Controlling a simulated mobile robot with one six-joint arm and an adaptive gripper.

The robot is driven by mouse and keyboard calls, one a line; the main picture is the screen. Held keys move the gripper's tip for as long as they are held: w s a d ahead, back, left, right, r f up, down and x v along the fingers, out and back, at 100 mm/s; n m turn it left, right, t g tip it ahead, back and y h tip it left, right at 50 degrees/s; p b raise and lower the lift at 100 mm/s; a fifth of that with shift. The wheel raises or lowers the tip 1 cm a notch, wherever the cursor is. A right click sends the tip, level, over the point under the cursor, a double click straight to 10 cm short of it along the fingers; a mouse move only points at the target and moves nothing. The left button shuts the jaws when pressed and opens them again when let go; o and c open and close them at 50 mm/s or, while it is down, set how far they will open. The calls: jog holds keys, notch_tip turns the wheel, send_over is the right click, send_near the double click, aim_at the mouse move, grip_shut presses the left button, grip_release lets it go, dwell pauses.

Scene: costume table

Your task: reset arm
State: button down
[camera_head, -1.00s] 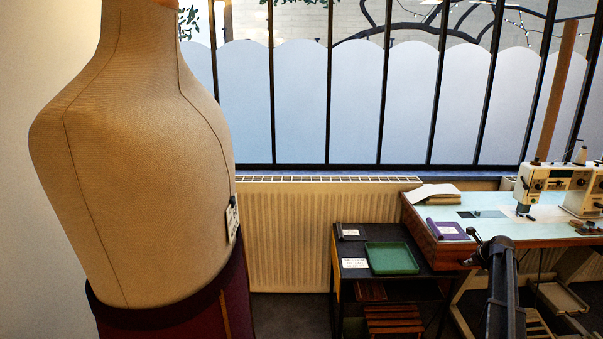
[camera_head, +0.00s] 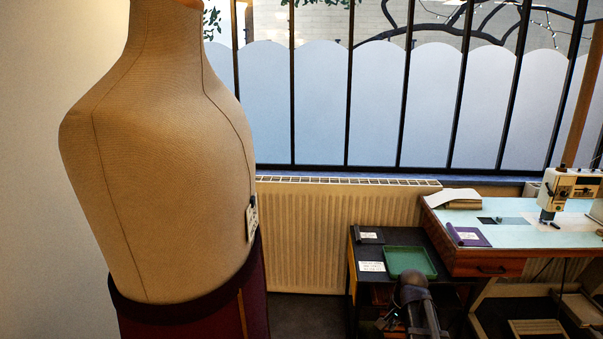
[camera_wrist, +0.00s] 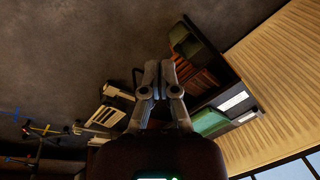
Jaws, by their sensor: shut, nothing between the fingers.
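My gripper (camera_wrist: 159,72) shows in the wrist view with its two fingers close together and nothing between them. It hangs over the dark floor (camera_wrist: 90,45), with the black side table to its right in that view. In the head view my arm (camera_head: 415,300) comes up in front of the black side table (camera_head: 356,268) and covers part of it. I cannot make out the fingertips clearly there.
A dress form (camera_head: 165,150) stands large at the left. A green tray (camera_head: 410,262) lies on the side table; it also shows in the wrist view (camera_wrist: 208,122). A sewing table (camera_head: 520,237) with a sewing machine (camera_head: 567,188) is at the right. A radiator (camera_head: 300,235) stands behind.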

jog(key=s+a+n+g+h, duration=0.1)
jog(key=s+a+n+g, duration=0.1)
jog(key=s+a+n, duration=0.85)
notch_tip(320, 180, up, 18)
jog(key=s+d+m+p, duration=0.1)
jog(key=s+p, duration=0.1)
jog(key=p, duration=1.6)
jog(key=shift+s+d+r+p, duration=0.15)
jog(key=shift+d+p, duration=0.1)
jog(key=shift+p, duration=0.1)
